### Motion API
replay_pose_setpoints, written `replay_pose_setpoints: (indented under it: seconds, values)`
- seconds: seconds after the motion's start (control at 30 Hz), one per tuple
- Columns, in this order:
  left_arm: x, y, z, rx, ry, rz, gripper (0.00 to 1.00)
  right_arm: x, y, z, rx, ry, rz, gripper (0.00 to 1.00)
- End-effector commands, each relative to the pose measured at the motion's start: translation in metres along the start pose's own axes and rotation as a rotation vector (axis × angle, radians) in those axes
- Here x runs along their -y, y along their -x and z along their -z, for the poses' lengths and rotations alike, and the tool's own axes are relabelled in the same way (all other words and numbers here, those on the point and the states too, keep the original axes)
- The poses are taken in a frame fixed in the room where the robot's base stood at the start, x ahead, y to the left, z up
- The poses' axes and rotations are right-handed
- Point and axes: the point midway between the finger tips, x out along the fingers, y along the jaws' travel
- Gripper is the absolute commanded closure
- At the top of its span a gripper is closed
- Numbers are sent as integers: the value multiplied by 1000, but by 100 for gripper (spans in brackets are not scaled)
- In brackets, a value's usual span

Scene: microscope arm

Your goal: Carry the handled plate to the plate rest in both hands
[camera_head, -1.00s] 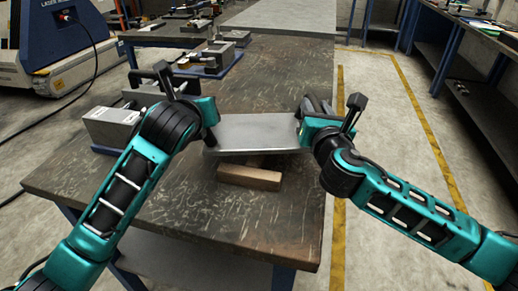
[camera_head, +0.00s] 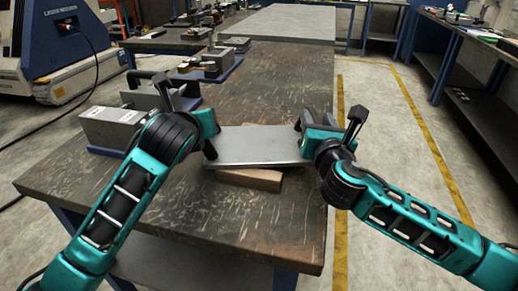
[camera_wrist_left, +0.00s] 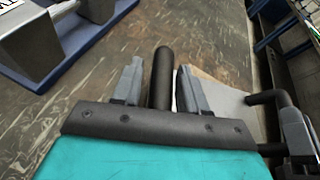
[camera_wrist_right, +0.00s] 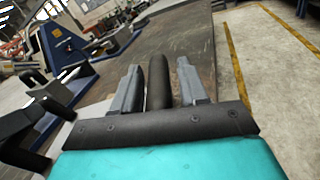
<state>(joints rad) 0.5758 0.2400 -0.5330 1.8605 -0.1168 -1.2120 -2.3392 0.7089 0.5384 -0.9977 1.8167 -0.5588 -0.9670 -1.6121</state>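The grey handled plate (camera_head: 258,145) lies level on the wooden block (camera_head: 250,179) near the table's front, seeming to touch it. The block's front face shows below the plate; its top is hidden. My left gripper (camera_head: 208,143) is at the plate's left end. In the left wrist view its fingers (camera_wrist_left: 161,88) stand on either side of the black handle (camera_wrist_left: 163,75), with narrow gaps. My right gripper (camera_head: 308,130) is at the right end. In the right wrist view its fingers (camera_wrist_right: 160,85) likewise straddle the other black handle (camera_wrist_right: 158,80) with narrow gaps.
A grey metal device (camera_head: 112,125) on a blue base stands left of my left gripper. More equipment (camera_head: 208,64) sits farther back on the dark table (camera_head: 275,85). The tabletop behind the plate and in front of the block is clear.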

Motion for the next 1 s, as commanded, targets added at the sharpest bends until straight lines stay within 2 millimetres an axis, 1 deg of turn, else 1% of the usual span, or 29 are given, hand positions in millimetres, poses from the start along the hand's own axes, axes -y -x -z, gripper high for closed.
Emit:
replay_pose_setpoints:
  seconds: [0.03,0.1,0.13,0.37,0.47,0.57,0.67,0.9,1.0]
  values:
    - [1,0,0,-1,0,2,52,-1,0,0,0,-1,-3,52]
    - [2,0,0,-2,0,4,45,-2,0,0,-1,-2,-5,45]
    - [2,0,0,-2,0,5,44,-2,1,0,-1,-3,-6,43]
    - [3,1,1,-3,0,9,44,-4,1,0,-1,-5,-10,43]
    - [4,6,1,-3,0,10,44,-4,1,0,-1,-5,-11,43]
    - [4,16,1,-2,-1,10,44,-5,1,0,-1,-6,-11,43]
    - [3,32,1,-2,-1,11,44,-5,1,0,-1,-6,-12,43]
    - [3,80,0,0,-1,11,44,-5,1,0,-1,-6,-12,43]
    - [2,96,0,-1,-1,9,44,-5,1,0,-1,-6,-12,43]
